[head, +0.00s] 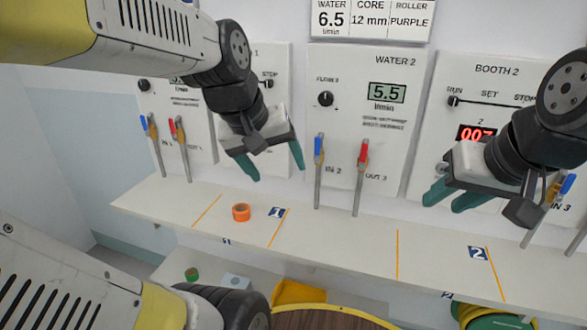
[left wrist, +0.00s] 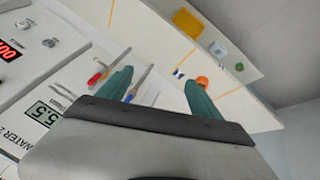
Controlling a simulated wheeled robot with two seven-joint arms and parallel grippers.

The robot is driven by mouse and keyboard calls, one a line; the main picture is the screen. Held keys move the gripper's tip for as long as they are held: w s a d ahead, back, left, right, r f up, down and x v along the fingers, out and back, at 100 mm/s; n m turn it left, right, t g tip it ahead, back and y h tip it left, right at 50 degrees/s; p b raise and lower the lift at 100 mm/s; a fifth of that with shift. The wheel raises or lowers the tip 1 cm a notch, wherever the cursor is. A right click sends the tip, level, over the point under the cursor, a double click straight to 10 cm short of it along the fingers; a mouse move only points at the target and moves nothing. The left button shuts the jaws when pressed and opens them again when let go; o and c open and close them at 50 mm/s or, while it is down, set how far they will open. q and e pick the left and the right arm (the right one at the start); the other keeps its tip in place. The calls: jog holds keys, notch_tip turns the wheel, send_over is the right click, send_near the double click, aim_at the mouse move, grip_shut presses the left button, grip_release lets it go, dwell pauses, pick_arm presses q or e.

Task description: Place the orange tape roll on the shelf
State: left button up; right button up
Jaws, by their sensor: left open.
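The orange tape roll (head: 241,212) lies on the long white shelf (head: 345,233), left of the sign marked 1 and between two orange lines. It also shows in the left wrist view (left wrist: 203,81), just past the tip of one finger. My left gripper (head: 276,173) is open and empty, its teal fingers spread. It hangs above the shelf in front of the wall panels, up and to the right of the roll. My right gripper (head: 453,197) is in front of the Booth 2 panel, with its teal fingers apart and nothing visible between them.
Valve handles on upright pipes stand along the shelf's back, including a blue one (head: 319,150) and a red one (head: 363,152). Below are a green roll (head: 191,274), a pale box (head: 237,281), a yellow tray (head: 298,292) and a round brown tabletop (head: 325,320). The shelf's middle is clear.

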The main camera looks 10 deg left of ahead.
pick_arm(q)
jog(key=s+m, duration=0.1)
jog(key=s+d+m, duration=0.1)
jog(key=s+m, duration=0.2)
jog(key=shift+s+d+t, duration=0.1)
jog(key=shift+d+t, duration=0.2)
jog(key=shift+d, duration=0.1)
jog(key=shift+a+r, duration=0.1)
dwell(0.8)
